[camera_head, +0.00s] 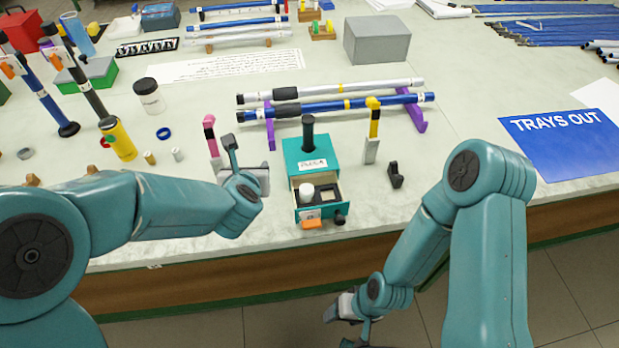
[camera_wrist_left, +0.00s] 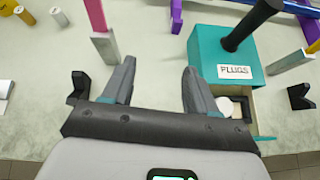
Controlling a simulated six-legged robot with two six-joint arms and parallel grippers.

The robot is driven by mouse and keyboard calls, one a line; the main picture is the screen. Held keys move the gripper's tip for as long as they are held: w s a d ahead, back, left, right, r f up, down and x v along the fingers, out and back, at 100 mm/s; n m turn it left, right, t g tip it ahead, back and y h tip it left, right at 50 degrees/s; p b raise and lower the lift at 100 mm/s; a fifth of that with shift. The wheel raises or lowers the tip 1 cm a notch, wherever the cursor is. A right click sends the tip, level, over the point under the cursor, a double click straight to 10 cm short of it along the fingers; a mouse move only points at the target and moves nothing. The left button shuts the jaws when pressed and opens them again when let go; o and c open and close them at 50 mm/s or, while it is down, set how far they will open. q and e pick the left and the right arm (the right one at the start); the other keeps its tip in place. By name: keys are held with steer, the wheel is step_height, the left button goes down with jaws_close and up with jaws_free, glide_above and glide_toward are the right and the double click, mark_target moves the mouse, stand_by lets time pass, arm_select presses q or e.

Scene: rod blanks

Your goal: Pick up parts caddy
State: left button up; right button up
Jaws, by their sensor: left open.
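The parts caddy (camera_head: 309,152) is a teal box near the table's front edge, with a black upright handle (camera_head: 308,133) on top and a white label. The label reads PLUGS in the left wrist view (camera_wrist_left: 234,71). Its front drawer (camera_head: 330,208) is pulled out and holds a white round piece (camera_head: 306,191). My left gripper (camera_head: 244,158) is open and empty, just left of the caddy and apart from the handle. In the left wrist view its fingers (camera_wrist_left: 158,70) point past the box's left side. My right gripper (camera_head: 345,308) hangs low in front of the table; its fingers are unclear.
Long rods (camera_head: 340,104) lie on purple supports behind the caddy. A pink-topped post (camera_head: 210,135) stands to its left, a yellow-topped post (camera_head: 372,130) to its right. A small black bracket (camera_head: 395,176) is farther right. The table between there and the blue sign (camera_head: 572,145) is clear.

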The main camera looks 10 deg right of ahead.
arm_select(q)
steer(key=s+d+r+m+t+h+b, duration=0.25)
steer(key=d+b, duration=0.25)
steer(key=d, duration=0.6)
arm_select(e)
step_height(320, 180, down, 7)
arm_select(q)
steer(key=p, duration=0.3)
glide_toward(307, 136)
steer(key=shift+n+g+h, duration=0.25)
steer(key=shift+g+h, duration=0.1)
steer(key=shift+g, duration=0.1)
steer(key=x, duration=0.5)
steer(key=shift+r, duration=0.1)
steer(key=p+x, duration=0.1)
steer(key=x, duration=0.5)
steer(key=shift+w+a+p, duration=0.2)
steer(key=shift+w+p, duration=0.05)
steer(key=shift+p, duration=0.15)
steer(key=shift+r, duration=0.1)
jaws_close()
arm_select(e)
step_height(307, 136, up, 4)
steer(key=shift+f, duration=0.1)
